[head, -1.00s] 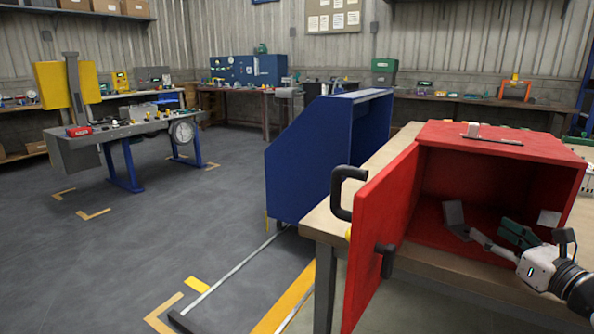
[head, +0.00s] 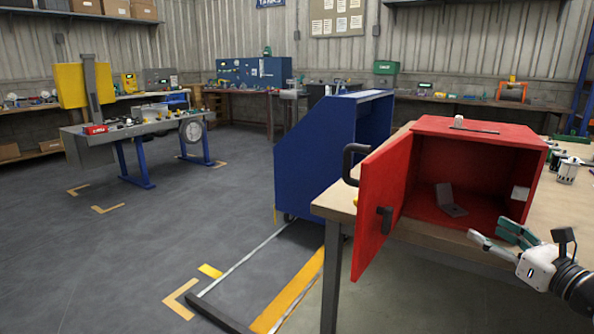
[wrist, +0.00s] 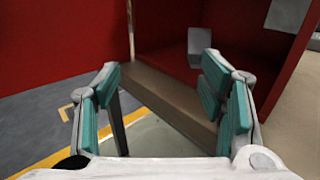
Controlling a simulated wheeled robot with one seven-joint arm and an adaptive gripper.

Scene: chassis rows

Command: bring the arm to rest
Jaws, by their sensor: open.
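My gripper (head: 497,236) is at the lower right of the head view, in front of the open red cabinet (head: 482,131). Its two teal-padded fingers are spread with nothing between them, as the wrist view (wrist: 160,108) also shows. A grey angled bracket (head: 450,203) rests on the cabinet floor, apart from my gripper; it also shows in the wrist view (wrist: 199,45). The cabinet door (head: 382,200) is swung open toward the left, with dark handles on it.
The cabinet stands on a wooden bench (head: 330,207), with small parts and a metal cup (head: 567,170) to its right. A blue cart (head: 315,160) stands left of the bench. Open grey floor (head: 110,255) lies further left, before another worktable (head: 115,137).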

